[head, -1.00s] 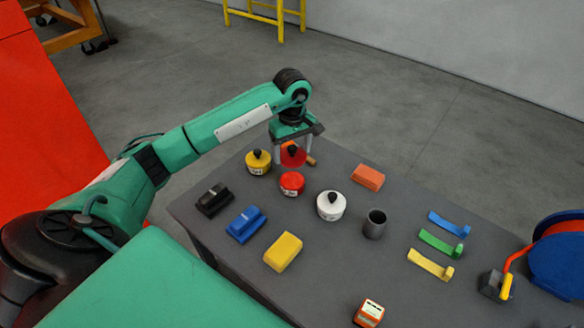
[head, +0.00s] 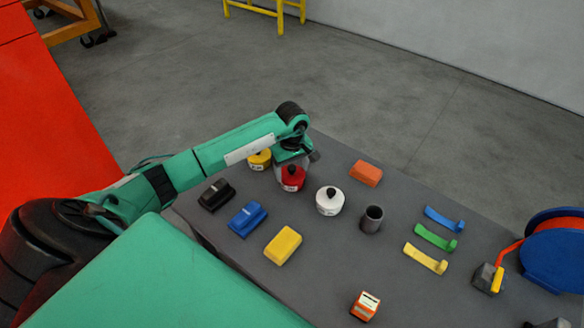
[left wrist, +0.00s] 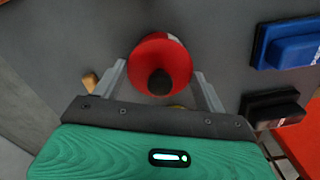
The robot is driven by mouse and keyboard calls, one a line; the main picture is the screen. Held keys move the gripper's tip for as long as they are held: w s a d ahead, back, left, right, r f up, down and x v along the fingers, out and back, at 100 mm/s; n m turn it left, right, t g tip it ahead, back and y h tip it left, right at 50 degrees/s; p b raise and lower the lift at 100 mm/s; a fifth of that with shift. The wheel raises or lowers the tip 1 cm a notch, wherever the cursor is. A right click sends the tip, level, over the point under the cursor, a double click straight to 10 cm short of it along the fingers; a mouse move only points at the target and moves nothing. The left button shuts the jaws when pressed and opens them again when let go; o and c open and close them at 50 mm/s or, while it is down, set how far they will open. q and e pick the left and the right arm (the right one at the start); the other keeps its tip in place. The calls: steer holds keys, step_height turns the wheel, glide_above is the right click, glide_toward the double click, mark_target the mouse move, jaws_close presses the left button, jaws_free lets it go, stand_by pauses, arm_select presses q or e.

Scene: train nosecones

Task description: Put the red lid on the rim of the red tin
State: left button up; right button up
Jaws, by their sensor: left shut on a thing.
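The red tin (head: 292,186) stands on the grey table, between the yellow tin and the white tin. The red lid (head: 293,171), with a black knob, is directly above the tin's top. I cannot tell whether it rests on the rim or is slightly above it. My left gripper (head: 292,172) points down there, shut on the red lid. In the left wrist view, the lid (left wrist: 160,57) and its dark knob show between the two grey fingers (left wrist: 162,80), and it hides most of the tin. My right gripper is not seen.
The yellow tin (head: 260,160) is close on the left, partly behind my arm. The white tin (head: 329,202) and a grey cup (head: 371,220) stand to the right. Black (head: 216,194), blue (head: 248,219) and yellow (head: 283,246) blocks lie nearer. An orange block (head: 366,173) lies behind right.

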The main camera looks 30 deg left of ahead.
mark_target(292, 167)
arm_select(q)
steer(key=shift+f, duration=0.2)
steer(key=o, duration=1)
steer(key=shift+c, duration=0.2)
steer(key=shift+r, duration=0.1)
steer(key=shift+r, duration=0.35)
step_height(292, 167, up, 12)
steer(key=b, duration=0.4)
steer(key=shift+f, duration=0.2)
